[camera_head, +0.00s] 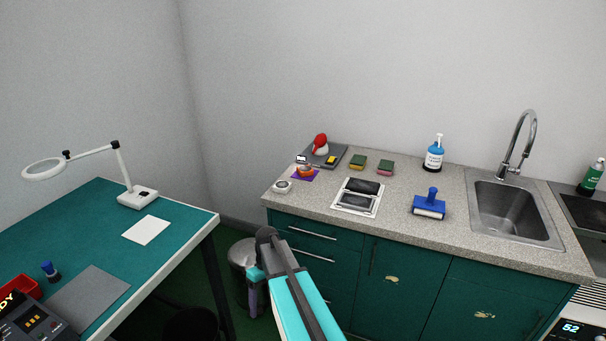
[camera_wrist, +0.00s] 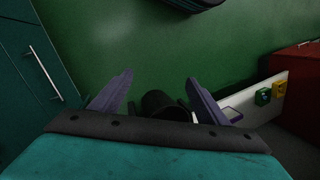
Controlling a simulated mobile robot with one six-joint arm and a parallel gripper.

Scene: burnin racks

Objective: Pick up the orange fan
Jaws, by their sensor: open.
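In the head view my arm is below and in front of the counter, well apart from the orange item.
The counter (camera_head: 400,226) also holds a white dial (camera_head: 282,186), a grey tray (camera_head: 340,150), two sponges, a framed black panel (camera_head: 345,201), a blue-handled tool (camera_head: 430,204), a soap bottle (camera_head: 434,157) and a sink (camera_head: 512,212). A bin (camera_head: 240,254) stands beside the cabinet. A green workbench (camera_head: 85,225) is at left.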

